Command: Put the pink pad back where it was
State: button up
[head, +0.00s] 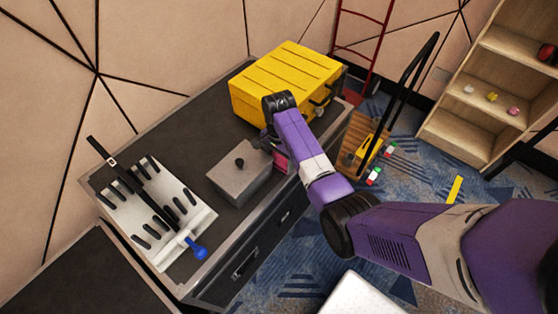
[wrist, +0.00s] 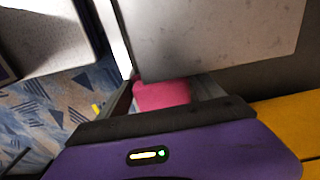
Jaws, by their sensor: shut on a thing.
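The pink pad (head: 281,161) shows as a small patch below my wrist, at the right end of the grey box, near the counter's front edge. In the wrist view the pink pad (wrist: 162,94) is in front of my gripper, partly hidden by the grey surface above it and the dark gripper edge below. My gripper (head: 276,152) is shut on the pad; its fingertips are mostly hidden by the arm. I cannot tell whether the pad touches the counter.
The grey box (head: 238,178) with a black knob stands close left of my gripper. A yellow case (head: 283,80) stands behind it on the dark counter (head: 190,127). A white slotted rack (head: 152,218) is at left. A wooden cart (head: 358,140) and shelf (head: 470,135) are right.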

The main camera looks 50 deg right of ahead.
aim_at(279, 159)
jog(key=shift+f, duration=0.2)
jog(key=shift+f, duration=0.15)
jog(key=o, duration=1.3)
notch_tip(279, 159, up, 12)
jog(key=shift+r+b, duration=0.25)
jog(key=shift+b, duration=0.05)
